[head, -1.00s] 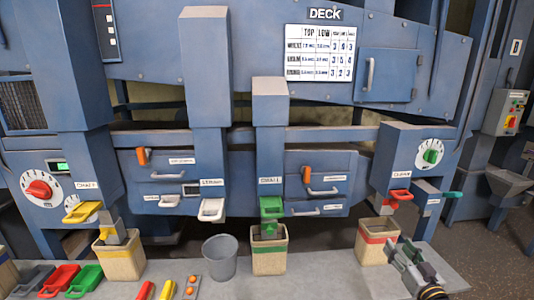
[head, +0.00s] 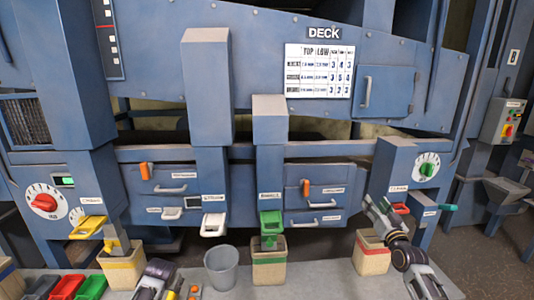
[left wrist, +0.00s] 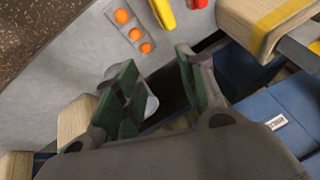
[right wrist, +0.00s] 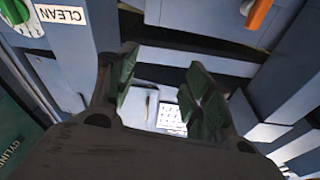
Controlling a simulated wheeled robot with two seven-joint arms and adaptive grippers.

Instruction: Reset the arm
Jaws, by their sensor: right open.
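My right gripper (head: 378,208) is raised in front of the right-hand machine post, just left of the red spout (head: 400,208). In the right wrist view, its green-padded fingers (right wrist: 163,92) stand apart with nothing held between them. My left gripper (head: 160,274) is low at the bottom edge of the head view, between the yellow-banded bin (head: 122,272) and the grey bucket (head: 221,268). In the left wrist view, its fingers (left wrist: 160,88) are also apart and hold nothing I can see.
The blue machine fills the back, with a yellow spout (head: 87,227), a white spout (head: 213,225) and a green spout (head: 270,223). A green-banded bin (head: 269,270) and a red-banded bin (head: 371,260) stand below. Coloured scoops (head: 68,286) lie at bottom left.

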